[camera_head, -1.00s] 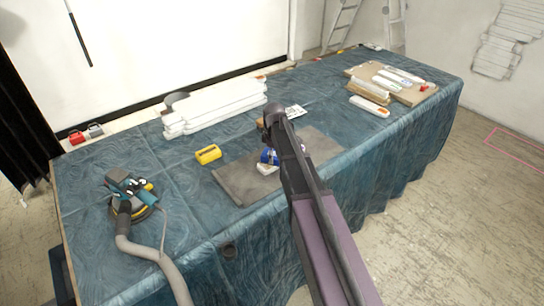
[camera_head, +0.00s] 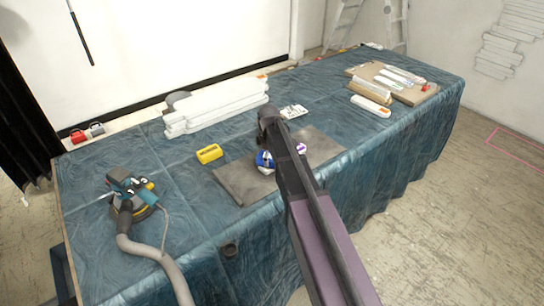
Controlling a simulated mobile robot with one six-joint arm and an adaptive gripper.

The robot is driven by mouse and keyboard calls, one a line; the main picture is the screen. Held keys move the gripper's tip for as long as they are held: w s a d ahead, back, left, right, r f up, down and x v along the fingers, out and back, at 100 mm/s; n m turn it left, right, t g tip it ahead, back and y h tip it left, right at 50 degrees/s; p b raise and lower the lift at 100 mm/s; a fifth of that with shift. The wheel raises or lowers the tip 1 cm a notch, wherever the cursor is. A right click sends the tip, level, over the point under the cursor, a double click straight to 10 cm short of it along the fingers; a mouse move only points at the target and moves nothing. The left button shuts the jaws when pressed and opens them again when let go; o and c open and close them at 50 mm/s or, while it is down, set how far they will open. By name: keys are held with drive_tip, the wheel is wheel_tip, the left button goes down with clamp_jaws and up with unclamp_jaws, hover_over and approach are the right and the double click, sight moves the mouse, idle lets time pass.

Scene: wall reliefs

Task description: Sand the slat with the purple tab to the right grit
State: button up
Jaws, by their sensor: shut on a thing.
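A white slat end with a purple tab (camera_head: 301,148) shows just right of my arm, over the grey mat (camera_head: 238,184). The rest of that slat is mostly hidden behind the arm. My gripper (camera_head: 264,150) is low over the mat, its fingers largely hidden by my own wrist. It is shut on a small blue block (camera_head: 264,160), which has white showing at its lower edge. I cannot tell whether the block touches the slat. A yellow block (camera_head: 209,153) lies on the cloth left of the mat.
A sander with a grey hose (camera_head: 130,200) stands at the left. White boards (camera_head: 215,105) are stacked at the back. A brown board (camera_head: 415,97) with several tabbed slats lies at the far right, a loose slat (camera_head: 370,106) before it. A white card (camera_head: 293,111) lies behind the mat.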

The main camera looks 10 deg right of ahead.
sight(262, 160)
drive_tip(key=shift+s+a, duration=0.1)
drive_tip(key=shift+a, duration=0.1)
idle(0.3)
drive_tip(key=shift+s+a+f, duration=0.1)
drive_tip(key=shift+s+a, duration=0.3)
drive_tip(key=shift+a, duration=0.25)
drive_tip(key=shift+s+a, duration=0.35)
drive_tip(key=shift+a, duration=0.3)
drive_tip(key=shift+w, duration=0.1)
drive_tip(key=shift+w+d, duration=0.35)
drive_tip(key=shift+d, duration=0.35)
drive_tip(key=shift+w+d, duration=0.3)
drive_tip(key=shift+d, duration=0.4)
drive_tip(key=shift+w+d, duration=0.1)
drive_tip(key=shift+d, duration=0.05)
drive_tip(key=shift+w+d, duration=0.35)
drive_tip(key=shift+d, duration=0.25)
drive_tip(key=shift+w+d, duration=0.3)
drive_tip(key=shift+d, duration=0.3)
